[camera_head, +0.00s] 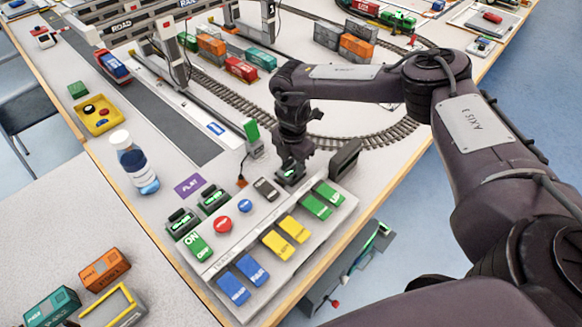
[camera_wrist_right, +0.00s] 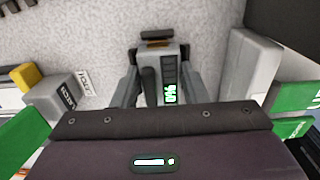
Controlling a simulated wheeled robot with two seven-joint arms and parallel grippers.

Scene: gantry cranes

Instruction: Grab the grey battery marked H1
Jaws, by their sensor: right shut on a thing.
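A grey block with a dark ribbed strip and small green glowing characters, apparently the battery (camera_wrist_right: 157,68), sits between my right fingers in the right wrist view. The characters are too small to read surely as H1. My right gripper (camera_head: 289,178) points down at the back edge of the light grey control panel (camera_head: 262,232); it also shows in the right wrist view (camera_wrist_right: 157,88). It is shut on the grey block, one finger on each side. In the head view the gripper hides most of that block. My left gripper is not in view.
Green (camera_head: 315,206), yellow (camera_head: 293,228) and blue (camera_head: 252,269) blocks, a red button (camera_head: 223,224) and a blue button (camera_head: 245,205) lie close by on the panel. A dark upright block (camera_head: 345,158) stands right of the gripper. Curved track (camera_head: 365,138) lies behind.

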